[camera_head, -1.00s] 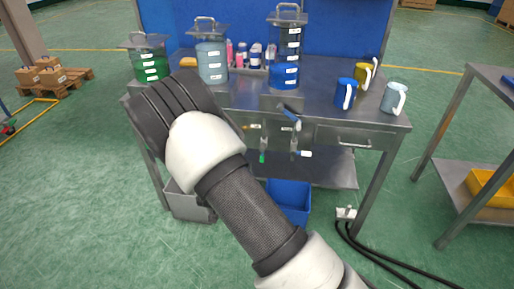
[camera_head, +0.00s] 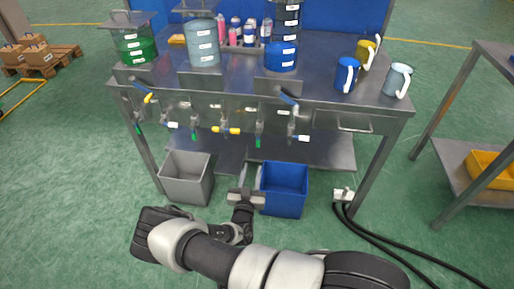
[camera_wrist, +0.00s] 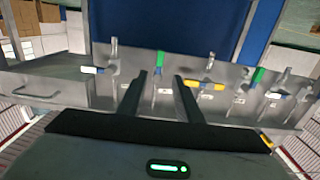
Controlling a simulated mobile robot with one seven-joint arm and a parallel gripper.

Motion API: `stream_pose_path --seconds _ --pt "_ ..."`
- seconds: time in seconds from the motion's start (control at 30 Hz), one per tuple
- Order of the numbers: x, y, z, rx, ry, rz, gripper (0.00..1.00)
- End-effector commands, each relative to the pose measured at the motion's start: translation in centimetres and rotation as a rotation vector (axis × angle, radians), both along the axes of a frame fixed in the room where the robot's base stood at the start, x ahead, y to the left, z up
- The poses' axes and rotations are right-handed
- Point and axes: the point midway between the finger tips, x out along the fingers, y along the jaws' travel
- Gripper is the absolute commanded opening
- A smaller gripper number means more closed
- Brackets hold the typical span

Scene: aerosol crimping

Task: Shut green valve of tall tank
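The tall dark tank (camera_head: 286,22) stands at the back right of the workbench, with blue liquid at its bottom. Below it, on the bench front, a green valve handle (camera_head: 258,139) hangs straight down. In the wrist view, which looks upside down, this green handle (camera_wrist: 161,59) points up the picture, seen between my fingertips. My gripper (camera_head: 252,168) is low in front of the bench, below the green handle, between the grey and blue bins. In the wrist view my gripper (camera_wrist: 162,76) has its two fingers apart and nothing is held.
A white-handled valve (camera_head: 301,138) is right of the green one, and a yellow-handled one (camera_head: 227,130) left. A blue handle (camera_head: 289,100) sits above. The grey bin (camera_head: 186,178) and blue bin (camera_head: 285,190) stand on the floor. Mugs stand on the bench.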

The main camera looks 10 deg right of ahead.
Motion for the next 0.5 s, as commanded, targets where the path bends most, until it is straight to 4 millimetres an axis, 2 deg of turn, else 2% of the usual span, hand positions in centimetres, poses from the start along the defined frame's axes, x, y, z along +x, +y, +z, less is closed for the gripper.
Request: stream_pose_path --seconds 0.2,0.5 --pt "4.8 -1.6 -0.2 0.001 -0.001 0.000 0.32" --pt "10.3 -3.4 -0.2 0.000 0.001 0.000 0.32"
